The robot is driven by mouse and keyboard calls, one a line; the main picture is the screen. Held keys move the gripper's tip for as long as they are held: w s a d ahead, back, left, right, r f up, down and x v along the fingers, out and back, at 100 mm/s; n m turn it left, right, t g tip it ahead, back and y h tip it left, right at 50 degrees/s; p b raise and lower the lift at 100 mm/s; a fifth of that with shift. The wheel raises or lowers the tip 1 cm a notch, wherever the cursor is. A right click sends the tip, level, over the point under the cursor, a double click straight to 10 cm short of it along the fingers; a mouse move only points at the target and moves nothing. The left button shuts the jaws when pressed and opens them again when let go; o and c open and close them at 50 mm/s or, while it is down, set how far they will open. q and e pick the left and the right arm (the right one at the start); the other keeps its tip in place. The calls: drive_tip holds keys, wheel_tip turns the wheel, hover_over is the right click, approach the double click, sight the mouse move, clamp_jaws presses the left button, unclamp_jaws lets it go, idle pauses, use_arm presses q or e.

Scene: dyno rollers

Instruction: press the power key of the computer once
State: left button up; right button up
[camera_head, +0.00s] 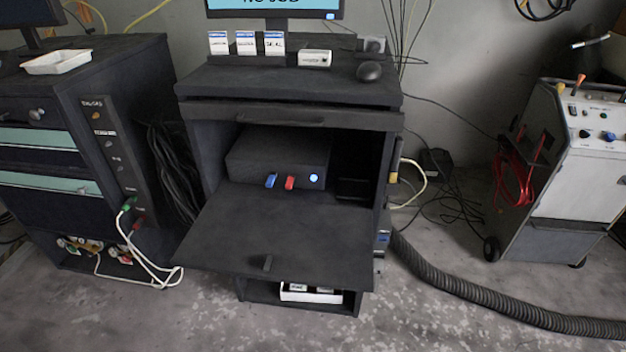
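The computer (262,158) is a dark box inside the open compartment of the middle cabinet. Its front carries a blue plug or stick (271,180), a red one (290,183) and a round key lit blue-white (314,178) at the right end, which looks like the power key. The cabinet's flap (285,232) is folded down in front of the compartment, with a small handle on it. A monitor (275,8) above shows a light blue screen with text partly cut off, reading like "NO JOB". Neither of my grippers is in view.
On the cabinet top (290,83) stand several small white cards, a white box and a mouse (369,71). A dark instrument cabinet (80,140) stands left, a wheeled grey unit (570,170) right. A ribbed hose (480,295) and cables lie on the floor at right.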

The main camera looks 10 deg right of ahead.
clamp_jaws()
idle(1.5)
